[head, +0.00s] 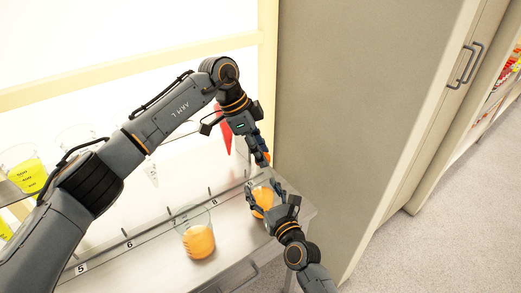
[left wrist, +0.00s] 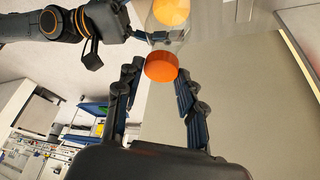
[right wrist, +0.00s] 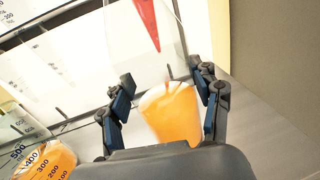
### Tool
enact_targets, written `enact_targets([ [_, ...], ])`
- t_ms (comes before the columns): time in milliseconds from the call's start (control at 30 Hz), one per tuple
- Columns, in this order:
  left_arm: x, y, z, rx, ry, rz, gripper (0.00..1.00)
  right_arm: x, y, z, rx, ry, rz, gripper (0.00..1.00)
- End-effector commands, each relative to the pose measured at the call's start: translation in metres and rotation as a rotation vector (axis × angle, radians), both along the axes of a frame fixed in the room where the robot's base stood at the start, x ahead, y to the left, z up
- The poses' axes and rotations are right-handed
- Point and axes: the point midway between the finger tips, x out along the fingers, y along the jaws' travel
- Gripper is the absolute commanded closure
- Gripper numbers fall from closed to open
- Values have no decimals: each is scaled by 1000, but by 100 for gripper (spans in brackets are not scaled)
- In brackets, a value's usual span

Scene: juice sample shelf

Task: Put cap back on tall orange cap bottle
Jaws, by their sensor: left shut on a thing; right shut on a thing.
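The tall bottle with orange juice (head: 263,197) is at the right end of the shelf, between the fingers of my right gripper (head: 276,200). The right wrist view shows its orange contents (right wrist: 172,115) between both fingers. My left gripper (head: 260,160) is above the bottle, shut on the orange cap (head: 266,156). In the left wrist view the cap (left wrist: 161,67) sits between the fingertips, close to the bottle's clear upper part (left wrist: 168,38). I cannot tell whether cap and bottle touch. The bottle's mouth is hidden by the cap and fingers.
A clear beaker with orange juice (head: 198,240) stands left of the bottle on the shelf (head: 150,262). A beaker of yellow liquid (head: 28,174) is at the far left. A red pointed object (head: 223,130) is behind my left gripper. A tall grey cabinet side (head: 345,110) rises on the right.

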Motion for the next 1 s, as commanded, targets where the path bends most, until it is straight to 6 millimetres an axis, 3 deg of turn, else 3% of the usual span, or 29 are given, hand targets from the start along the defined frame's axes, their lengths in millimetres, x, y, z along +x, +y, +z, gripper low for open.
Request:
enact_targets([
  [467, 0, 0, -10, 0, 0, 3, 71, 0, 0, 0, 0, 1, 0, 93],
  [500, 0, 0, -10, 0, 0, 1, 71, 0, 0, 0, 0, 1, 0, 100],
  [567, 0, 0, -10, 2, 1, -13, 71, 0, 0, 0, 0, 1, 0, 100],
  [1000, 3, -1, -10, 4, 3, -522, 71, 0, 0, 0, -1, 0, 0, 100],
])
